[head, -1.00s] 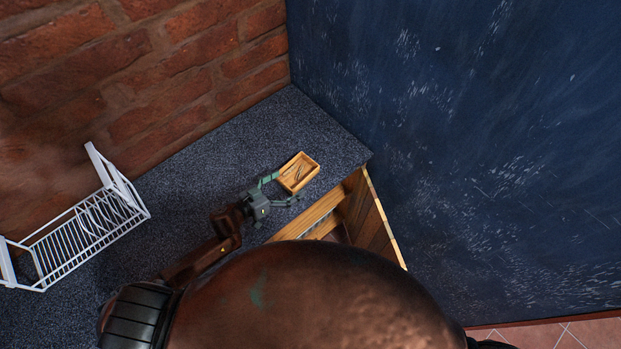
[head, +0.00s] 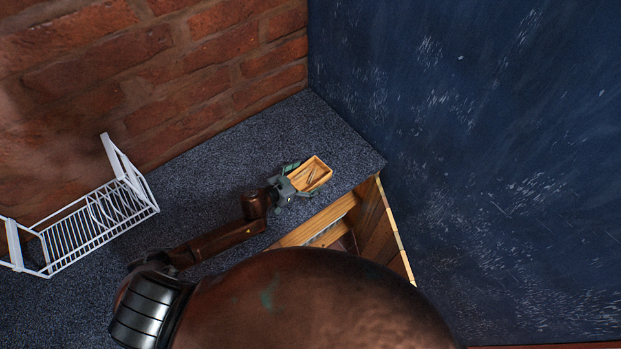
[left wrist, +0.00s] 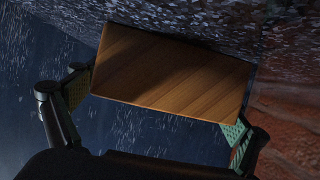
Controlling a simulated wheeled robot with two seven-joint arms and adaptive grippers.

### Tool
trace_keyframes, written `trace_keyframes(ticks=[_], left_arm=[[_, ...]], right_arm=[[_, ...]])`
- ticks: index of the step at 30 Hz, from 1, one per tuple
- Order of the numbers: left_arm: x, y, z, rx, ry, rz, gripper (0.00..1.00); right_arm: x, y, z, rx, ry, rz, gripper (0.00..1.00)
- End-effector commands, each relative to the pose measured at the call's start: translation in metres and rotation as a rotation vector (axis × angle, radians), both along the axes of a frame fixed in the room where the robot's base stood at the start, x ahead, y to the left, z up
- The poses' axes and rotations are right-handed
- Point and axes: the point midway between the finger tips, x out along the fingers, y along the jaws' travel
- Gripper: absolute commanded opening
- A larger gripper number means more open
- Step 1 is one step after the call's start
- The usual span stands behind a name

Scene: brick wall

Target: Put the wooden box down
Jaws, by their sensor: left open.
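The wooden box (head: 318,170) is a small, light brown, open-topped tray with thin items inside. It appears to rest on the dark speckled countertop (head: 230,152), near its right end. My left gripper (head: 302,181) is open, with its fingers on either side of the near part of the box. In the left wrist view, a plain wooden face of the box (left wrist: 170,75) lies between the green finger pads; the left pad is close to its edge, and contact is unclear. My right gripper is not in view.
A white wire rack (head: 95,218) stands to the left on the countertop. A brick wall (head: 200,60) runs behind and a dark blue wall (head: 460,150) rises at the right. A wooden cabinet (head: 375,222) is below the front edge. Countertop between rack and box is clear.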

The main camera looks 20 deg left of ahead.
Motion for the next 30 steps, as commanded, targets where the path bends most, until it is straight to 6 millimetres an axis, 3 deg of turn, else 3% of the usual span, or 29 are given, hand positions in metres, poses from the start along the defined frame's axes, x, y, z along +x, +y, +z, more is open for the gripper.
trace_keyframes(ticks=[8,27,30], left_arm=[[0.0016,-0.0014,-0.0008,0.0,0.0,-0.001,0.91],[0.0013,-0.0012,-0.0007,0.0,0.0,-0.001,0.47],[0.0015,-0.0014,-0.0002,-0.001,-0.001,-0.001,0.45]], right_arm=[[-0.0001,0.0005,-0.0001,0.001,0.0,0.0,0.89],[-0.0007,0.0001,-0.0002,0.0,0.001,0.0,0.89],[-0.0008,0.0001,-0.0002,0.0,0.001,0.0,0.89]])
